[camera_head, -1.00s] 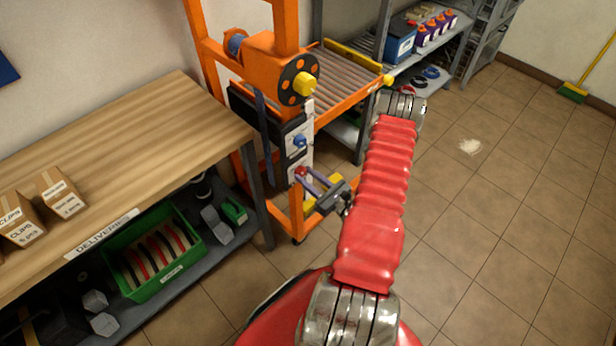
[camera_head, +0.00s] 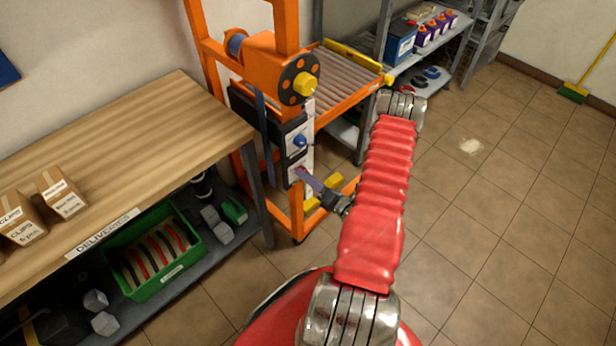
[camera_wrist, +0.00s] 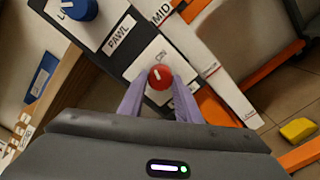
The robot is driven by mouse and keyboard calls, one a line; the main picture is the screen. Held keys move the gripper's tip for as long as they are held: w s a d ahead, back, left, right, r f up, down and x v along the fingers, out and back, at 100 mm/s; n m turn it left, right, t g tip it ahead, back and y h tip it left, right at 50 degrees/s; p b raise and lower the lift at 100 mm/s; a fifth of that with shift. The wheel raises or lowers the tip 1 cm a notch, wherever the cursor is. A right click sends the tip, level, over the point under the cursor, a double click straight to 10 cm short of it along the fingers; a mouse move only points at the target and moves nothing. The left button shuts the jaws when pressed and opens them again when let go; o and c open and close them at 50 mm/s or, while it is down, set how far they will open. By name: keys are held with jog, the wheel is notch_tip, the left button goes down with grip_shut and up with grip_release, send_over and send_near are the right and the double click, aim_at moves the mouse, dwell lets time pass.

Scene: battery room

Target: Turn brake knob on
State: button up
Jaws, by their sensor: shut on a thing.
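The red brake knob (camera_wrist: 160,77) sits on a white label plate on the front panel of the orange lift frame. "ON" is printed beside it; the rest of its label is hidden by my fingers. A short white mark shows on the knob's face, but its exact setting is hard to tell. My gripper (camera_wrist: 159,90) has its two purple fingers shut on the knob, one on each side. In the head view, my gripper (camera_head: 304,175) reaches the panel from the right and mostly hides the knob.
A blue knob (camera_head: 300,140) labelled PAWL sits above on the same panel; it also shows in the wrist view (camera_wrist: 83,9). The orange frame (camera_head: 297,205) and a wooden bench (camera_head: 130,145) stand close by.

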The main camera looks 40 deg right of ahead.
jog(key=m, duration=0.4)
jog(key=shift+d+m, duration=0.15)
jog(key=shift+m, duration=0.25)
jog(key=shift+f, duration=0.1)
jog(key=o, duration=1.1)
jog(key=shift+c, duration=0.2)
jog(key=s, duration=1.3)
jog(key=shift+s, duration=0.4)
jog(key=shift+d, duration=0.1)
